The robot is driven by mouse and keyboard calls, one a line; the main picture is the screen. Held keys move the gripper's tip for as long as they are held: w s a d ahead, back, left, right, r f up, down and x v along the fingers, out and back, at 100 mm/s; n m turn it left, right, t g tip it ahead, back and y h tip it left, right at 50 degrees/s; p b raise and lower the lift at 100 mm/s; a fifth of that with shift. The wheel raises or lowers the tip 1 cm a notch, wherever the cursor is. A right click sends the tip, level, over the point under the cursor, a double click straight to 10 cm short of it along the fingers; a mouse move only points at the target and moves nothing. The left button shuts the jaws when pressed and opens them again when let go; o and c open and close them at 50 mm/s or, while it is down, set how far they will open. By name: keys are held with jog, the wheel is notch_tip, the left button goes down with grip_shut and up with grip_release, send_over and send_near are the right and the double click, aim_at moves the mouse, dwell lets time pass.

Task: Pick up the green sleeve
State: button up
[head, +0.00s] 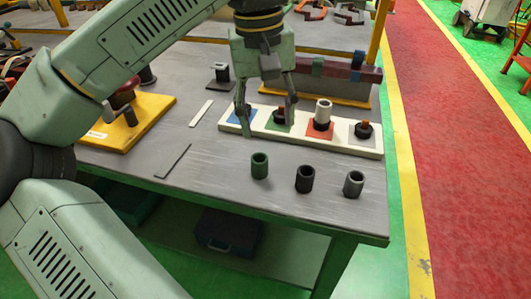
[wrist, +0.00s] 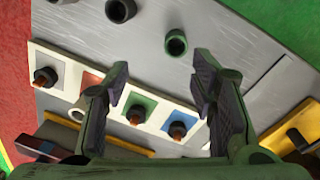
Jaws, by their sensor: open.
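The green sleeve (head: 260,166), a short hollow cylinder, stands upright on the grey table (head: 215,172), in front of the white board (head: 348,148). In the wrist view the green sleeve (wrist: 177,43) shows its open top, lying ahead of the gap between my fingers. My gripper (head: 267,120) is open and empty, pointing down over the board's blue and green squares, behind the sleeve and apart from it. The wrist view shows both fingers of my gripper (wrist: 160,65) spread wide.
A black sleeve (head: 305,179) and a grey sleeve (head: 353,184) stand to the right of the green one. A pale sleeve (head: 323,112) stands on the board's red square. A yellow plate (head: 150,125) lies at left, and a thin dark strip (head: 173,161) lies left of the green sleeve.

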aim_at(260, 166)
jog(key=shift+y, duration=0.5)
jog(key=f, duration=0.1)
jog(key=a+f, duration=0.1)
jog(key=f, duration=0.2)
jog(key=shift+w+a+f, duration=0.1)
jog(key=shift+a+f, duration=0.25)
jog(key=shift+a, duration=0.05)
jog(key=shift+d+f+p, duration=0.2)
jog(key=shift+f+p, duration=0.65)
jog(key=shift+f, duration=2.25)
jog(key=shift+c, duration=0.2)
jog(key=c, duration=0.9)
jog(key=shift+r, duration=0.1)
